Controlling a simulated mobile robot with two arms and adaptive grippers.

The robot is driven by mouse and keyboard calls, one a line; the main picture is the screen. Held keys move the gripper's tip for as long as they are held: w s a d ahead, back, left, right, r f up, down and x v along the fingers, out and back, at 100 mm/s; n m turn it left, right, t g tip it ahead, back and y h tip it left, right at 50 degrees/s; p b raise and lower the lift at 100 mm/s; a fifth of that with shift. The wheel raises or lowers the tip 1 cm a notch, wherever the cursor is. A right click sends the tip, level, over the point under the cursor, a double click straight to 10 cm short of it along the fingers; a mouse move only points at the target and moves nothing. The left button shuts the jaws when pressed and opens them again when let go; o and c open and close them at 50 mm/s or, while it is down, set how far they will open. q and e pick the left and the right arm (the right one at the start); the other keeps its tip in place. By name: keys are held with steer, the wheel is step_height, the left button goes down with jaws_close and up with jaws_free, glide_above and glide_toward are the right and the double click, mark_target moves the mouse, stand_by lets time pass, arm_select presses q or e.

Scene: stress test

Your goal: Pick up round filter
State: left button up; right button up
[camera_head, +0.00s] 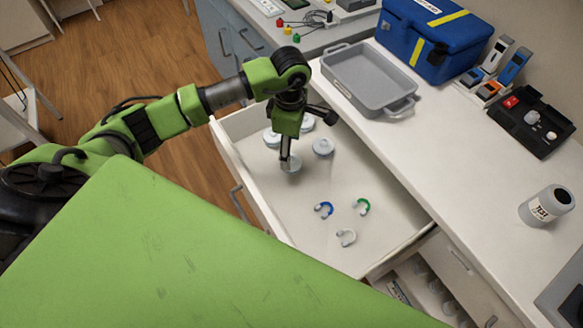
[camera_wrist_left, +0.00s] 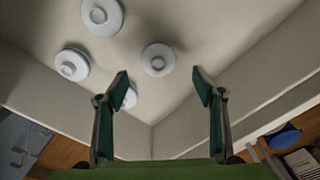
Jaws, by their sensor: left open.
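Several white round filters lie on the floor of the open drawer (camera_head: 385,238). In the head view one filter (camera_head: 322,147) lies right of my left gripper (camera_head: 287,166), and another filter (camera_head: 291,164) is just under its fingertips. Two more, including one filter (camera_head: 271,139), lie behind, partly hidden by my arm. In the left wrist view my left gripper (camera_wrist_left: 160,82) is open and empty, pointing down. One filter (camera_wrist_left: 158,60) shows between and just beyond its fingertips. Another filter (camera_wrist_left: 128,97) is partly hidden by the left finger. My right gripper is not in view.
Blue (camera_head: 324,209), green (camera_head: 362,206) and white (camera_head: 347,237) curved pieces lie nearer the drawer's front right. The drawer walls stand close around the gripper. A grey tray (camera_head: 345,88), a blue case (camera_head: 432,62) and a TEST jar (camera_head: 546,205) stand on the counter.

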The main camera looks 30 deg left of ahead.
arm_select(q)
steer(key=shift+w+d+f, duration=0.1)
steer(key=shift+f, duration=0.7)
steer(key=shift+f+b, duration=0.4)
steer(key=shift+f, duration=0.1)
step_height(320, 180, down, 4)
steer(key=shift+w+f+b, duration=0.1)
steer(key=shift+b, duration=1.15)
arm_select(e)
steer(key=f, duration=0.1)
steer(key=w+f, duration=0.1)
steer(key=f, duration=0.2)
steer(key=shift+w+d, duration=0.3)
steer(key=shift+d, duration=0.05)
arm_select(q)
steer(key=c, duration=1.1)
